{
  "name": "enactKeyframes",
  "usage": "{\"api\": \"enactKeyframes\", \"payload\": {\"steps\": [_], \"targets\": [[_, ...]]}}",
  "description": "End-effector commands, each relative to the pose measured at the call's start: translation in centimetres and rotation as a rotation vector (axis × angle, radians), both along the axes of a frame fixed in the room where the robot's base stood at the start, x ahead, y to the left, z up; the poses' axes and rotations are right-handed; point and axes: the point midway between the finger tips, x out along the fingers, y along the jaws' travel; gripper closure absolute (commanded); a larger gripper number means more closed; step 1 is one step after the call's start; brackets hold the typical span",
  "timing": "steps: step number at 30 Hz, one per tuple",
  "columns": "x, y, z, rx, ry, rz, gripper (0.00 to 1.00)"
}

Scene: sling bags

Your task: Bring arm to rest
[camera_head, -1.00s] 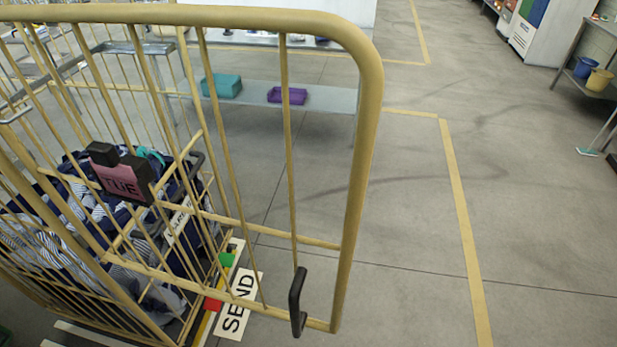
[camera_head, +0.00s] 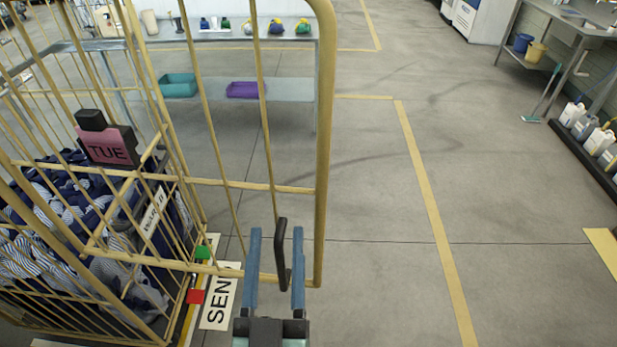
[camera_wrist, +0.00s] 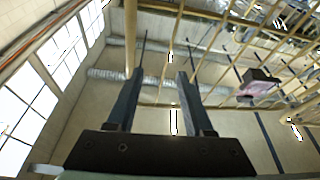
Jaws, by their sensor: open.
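My gripper (camera_head: 275,240) is in the lower middle of the head view, with its two blue fingers apart. The black handle (camera_head: 281,255) of the yellow cage door (camera_head: 322,150) shows between the fingers in that view; I cannot tell whether they touch. In the wrist view my gripper (camera_wrist: 160,85) points upward past the yellow bars, its fingers spread with nothing held between them. The cage (camera_head: 90,240) holds striped navy and white bags (camera_head: 50,215). A pink TUE tag (camera_head: 107,146) with a black clip hangs on it.
A SEND floor label (camera_head: 220,297) lies beside the cage. A bench (camera_head: 300,95) with a teal bin (camera_head: 178,85) and a purple bin (camera_head: 243,90) stands behind. Bottles (camera_head: 590,135) stand on a rack at right. The floor right of the door (camera_head: 380,210) is open.

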Motion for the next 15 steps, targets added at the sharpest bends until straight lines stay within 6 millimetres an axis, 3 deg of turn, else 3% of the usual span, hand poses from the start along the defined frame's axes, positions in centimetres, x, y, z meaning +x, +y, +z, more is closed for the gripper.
{"api": "enactKeyframes", "payload": {"steps": [1, 3, 7, 11, 15], "targets": [[1.4, -0.4, 2.9, -0.011, -0.049, 0.009, 0.48], [2.9, -0.9, 6.4, -0.019, -0.096, 0.017, 0.48], [4.5, -1.7, 13.4, -0.026, -0.181, 0.028, 0.48], [4.6, -2.4, 20.5, -0.019, -0.267, 0.031, 0.48], [3.1, -3.2, 27.7, 0.005, -0.358, 0.032, 0.48]]}}
